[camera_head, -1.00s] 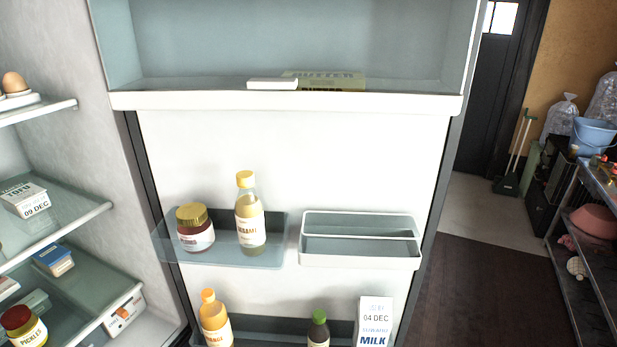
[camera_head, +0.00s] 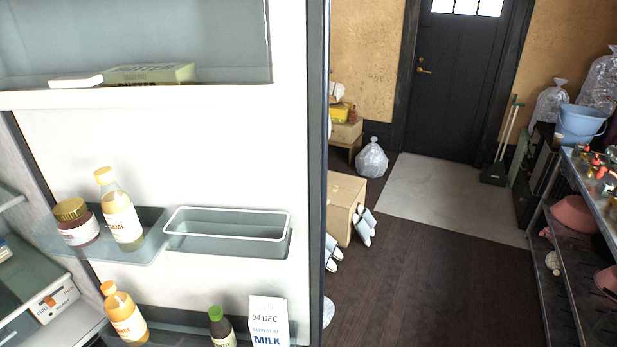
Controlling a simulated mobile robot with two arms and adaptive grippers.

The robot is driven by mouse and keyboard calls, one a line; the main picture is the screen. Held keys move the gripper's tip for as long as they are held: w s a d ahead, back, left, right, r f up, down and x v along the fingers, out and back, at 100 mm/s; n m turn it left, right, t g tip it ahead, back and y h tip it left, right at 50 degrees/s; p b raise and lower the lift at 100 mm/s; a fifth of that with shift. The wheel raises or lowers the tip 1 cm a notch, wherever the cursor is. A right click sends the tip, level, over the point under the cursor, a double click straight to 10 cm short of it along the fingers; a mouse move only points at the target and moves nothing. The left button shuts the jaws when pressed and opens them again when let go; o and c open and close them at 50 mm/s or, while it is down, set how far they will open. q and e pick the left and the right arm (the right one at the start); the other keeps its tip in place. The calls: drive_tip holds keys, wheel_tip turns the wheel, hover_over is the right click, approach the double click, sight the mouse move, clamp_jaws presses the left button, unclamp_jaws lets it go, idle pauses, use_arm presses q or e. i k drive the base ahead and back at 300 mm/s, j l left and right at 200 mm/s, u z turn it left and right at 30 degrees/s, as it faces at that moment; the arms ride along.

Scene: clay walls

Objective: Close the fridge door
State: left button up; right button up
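The fridge door (camera_head: 250,140) stands open and fills the left half of the head view, with its inner side facing me. Its dark outer edge (camera_head: 317,170) runs upright near the middle. Its shelves hold a butter box (camera_head: 150,74), a jar with a gold lid (camera_head: 75,222), a bottle with a yellow cap (camera_head: 121,215), an orange-capped bottle (camera_head: 122,315), a green-capped bottle (camera_head: 221,328) and a milk carton (camera_head: 268,322). The fridge interior shows at the lower left, with a glass shelf (camera_head: 25,285). Neither of my grippers is in view.
Right of the door is open dark wooden floor (camera_head: 440,285). A cardboard box (camera_head: 343,205) and slippers (camera_head: 364,225) lie just beyond the door's edge. A metal shelf rack (camera_head: 560,235) stands at the right. A black door (camera_head: 447,80) and pale mat (camera_head: 450,195) are behind.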

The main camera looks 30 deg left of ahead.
sight(256, 145)
drive_tip(key=i+l+z, duration=0.5)
drive_tip(key=i, duration=0.25)
drive_tip(key=i+u, duration=0.25)
drive_tip(key=u, duration=0.15)
drive_tip(key=i+u, duration=0.4)
drive_tip(key=i+l+u, duration=0.15)
drive_tip(key=u, duration=0.3)
drive_tip(key=i+u, duration=0.15)
drive_tip(key=u, duration=0.3)
drive_tip(key=i+u, duration=0.15)
drive_tip(key=u, duration=0.35)
drive_tip(key=i+l+u, duration=0.1)
drive_tip(key=u, duration=0.35)
drive_tip(key=i+l+u, duration=0.1)
drive_tip(key=u, duration=0.35)
drive_tip(key=i+l+u, duration=0.1)
drive_tip(key=l+u, duration=0.15)
drive_tip(key=u, duration=0.25)
